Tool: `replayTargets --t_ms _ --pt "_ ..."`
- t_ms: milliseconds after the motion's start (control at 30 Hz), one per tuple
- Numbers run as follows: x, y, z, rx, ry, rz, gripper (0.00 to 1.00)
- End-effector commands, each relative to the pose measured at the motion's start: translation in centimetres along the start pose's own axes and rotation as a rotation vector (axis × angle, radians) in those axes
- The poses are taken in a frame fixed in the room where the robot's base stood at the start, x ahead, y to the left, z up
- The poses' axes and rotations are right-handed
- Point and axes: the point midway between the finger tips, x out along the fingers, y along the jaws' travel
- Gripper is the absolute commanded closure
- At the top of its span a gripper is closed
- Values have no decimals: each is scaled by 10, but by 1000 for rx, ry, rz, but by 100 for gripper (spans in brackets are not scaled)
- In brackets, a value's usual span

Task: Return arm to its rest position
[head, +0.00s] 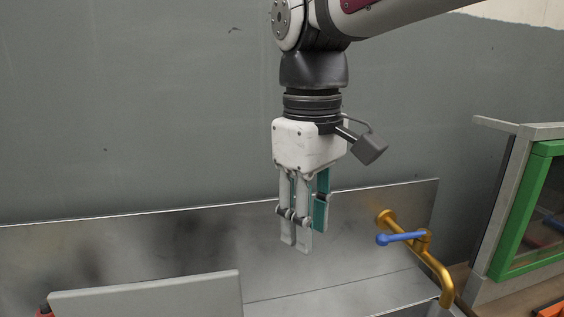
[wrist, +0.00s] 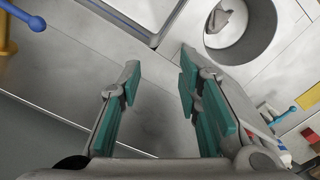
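My gripper (head: 303,246) hangs from my arm in the upper middle of the head view, fingers pointing down. It is in front of the steel backsplash, with no contact visible. In the wrist view my gripper (wrist: 160,72) has its teal-padded fingers spread apart with nothing between them. Below the fingertips in that view is a bare grey metal surface.
A gold tap (head: 435,272) with a blue handle (head: 400,238) stands right of my gripper. A green-framed cabinet (head: 521,217) is at the far right. A pale panel (head: 150,298) is at the lower left. The wrist view shows a round grey opening (wrist: 262,38).

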Motion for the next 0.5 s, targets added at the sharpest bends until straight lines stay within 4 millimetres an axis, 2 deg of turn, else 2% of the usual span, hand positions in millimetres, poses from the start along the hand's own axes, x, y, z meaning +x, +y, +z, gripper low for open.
replayTargets --t_ms 33,233,500 --pt "1 6 19 64 22 20 69" --pt "18 22 83 314 112 77 69" --pt "56 26 161 634 249 122 69"
